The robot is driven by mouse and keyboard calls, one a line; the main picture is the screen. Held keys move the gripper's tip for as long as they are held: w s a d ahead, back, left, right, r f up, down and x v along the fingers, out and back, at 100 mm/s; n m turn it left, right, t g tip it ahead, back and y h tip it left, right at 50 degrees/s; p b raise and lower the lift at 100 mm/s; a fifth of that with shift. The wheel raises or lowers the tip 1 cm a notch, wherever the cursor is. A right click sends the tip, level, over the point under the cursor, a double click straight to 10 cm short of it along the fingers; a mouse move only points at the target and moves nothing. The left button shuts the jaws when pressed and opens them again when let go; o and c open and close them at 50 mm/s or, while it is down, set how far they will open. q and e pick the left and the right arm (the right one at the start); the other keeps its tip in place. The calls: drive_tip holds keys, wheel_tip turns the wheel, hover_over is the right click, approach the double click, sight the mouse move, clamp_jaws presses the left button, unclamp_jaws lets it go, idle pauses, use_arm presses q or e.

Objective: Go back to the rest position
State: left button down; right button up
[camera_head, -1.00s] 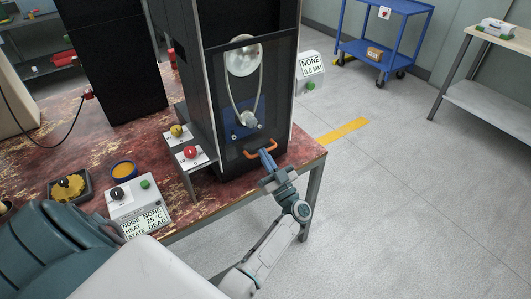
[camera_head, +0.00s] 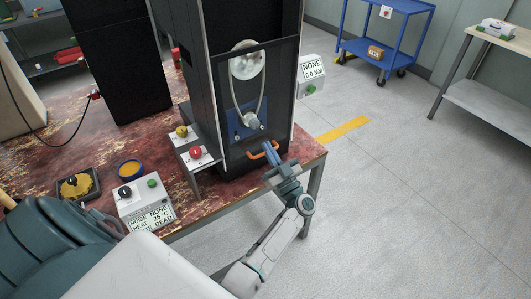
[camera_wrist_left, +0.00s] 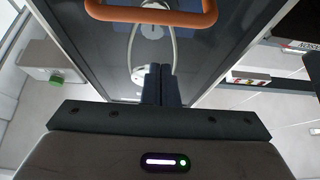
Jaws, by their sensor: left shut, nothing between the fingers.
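My left gripper (camera_head: 268,151) is shut and empty. It is close to the orange handle (camera_head: 257,155) at the bottom of the clear front guard (camera_head: 275,95) of the tall dark machine. In the left wrist view the shut blue fingers (camera_wrist_left: 157,84) point toward the guard, and the orange handle (camera_wrist_left: 150,14) crosses the top of the picture. The fingers are not around the handle; I cannot tell whether they touch it. My right gripper is not in view.
The machine stands on a worn red table (camera_head: 100,130). A display box (camera_head: 312,75) is beside the machine. Open floor (camera_head: 400,200) lies to the right; a blue cart (camera_head: 385,40) stands beyond.

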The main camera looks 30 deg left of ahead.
use_arm(q)
drive_tip(key=b+v, duration=0.2)
drive_tip(key=v, duration=0.8)
drive_tip(key=shift+f+b, duration=0.25)
drive_tip(key=shift+b, duration=0.15)
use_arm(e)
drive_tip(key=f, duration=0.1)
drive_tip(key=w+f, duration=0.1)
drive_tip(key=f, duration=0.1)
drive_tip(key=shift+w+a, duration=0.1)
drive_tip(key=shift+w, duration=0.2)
